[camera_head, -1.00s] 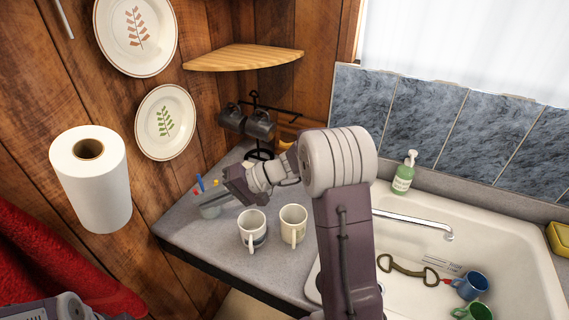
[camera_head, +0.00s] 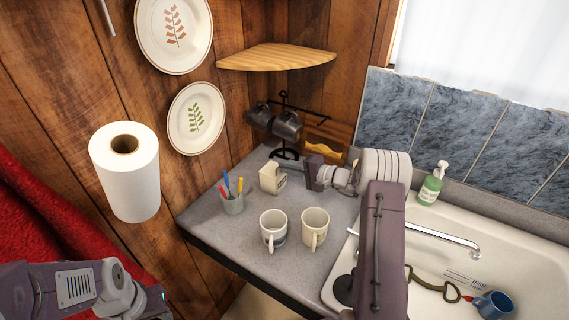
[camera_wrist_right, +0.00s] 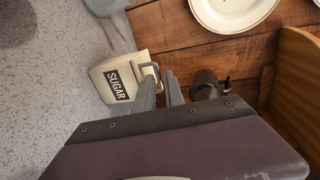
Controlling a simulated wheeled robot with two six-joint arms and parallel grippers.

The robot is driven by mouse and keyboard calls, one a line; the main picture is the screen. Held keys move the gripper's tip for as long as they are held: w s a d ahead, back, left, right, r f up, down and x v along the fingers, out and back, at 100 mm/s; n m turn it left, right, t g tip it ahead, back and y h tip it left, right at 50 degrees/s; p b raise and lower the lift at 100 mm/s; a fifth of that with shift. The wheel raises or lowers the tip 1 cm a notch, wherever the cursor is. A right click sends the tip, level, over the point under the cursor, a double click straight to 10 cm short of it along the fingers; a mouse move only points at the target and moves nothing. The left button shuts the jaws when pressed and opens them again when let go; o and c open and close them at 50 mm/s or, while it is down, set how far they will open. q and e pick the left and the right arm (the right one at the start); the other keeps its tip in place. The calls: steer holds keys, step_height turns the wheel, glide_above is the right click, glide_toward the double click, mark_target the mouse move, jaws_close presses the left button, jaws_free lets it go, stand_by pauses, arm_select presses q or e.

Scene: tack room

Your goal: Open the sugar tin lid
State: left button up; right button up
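The sugar tin (camera_head: 272,180) is a small cream box on the grey counter, near the back corner. In the right wrist view the tin (camera_wrist_right: 110,86) shows a black "SUGAR" label, and a grey wire loop (camera_wrist_right: 152,66) stands out at its lid end. My right gripper (camera_head: 286,162) is just right of the tin in the head view. In the wrist view its two fingers are a little apart with nothing visible between them; the left fingertip is close to the wire loop, and I cannot tell whether they touch. My left gripper (camera_head: 158,298) is at lower left, its fingers unclear.
A pen cup (camera_head: 232,204) stands left of the tin. Two mugs (camera_head: 274,228) (camera_head: 314,226) stand in front. A rack with dark mugs (camera_head: 286,126) is behind. A wooden shelf (camera_head: 278,58) hangs above. The sink (camera_head: 480,252) is at right.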

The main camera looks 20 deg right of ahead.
steer(key=shift+w+a+f, duration=0.2)
steer(key=shift+w+a, duration=0.1)
steer(key=shift+w, duration=0.2)
steer(key=shift+s, duration=0.1)
jaws_close()
stand_by(0.9)
steer(key=shift+r, duration=0.2)
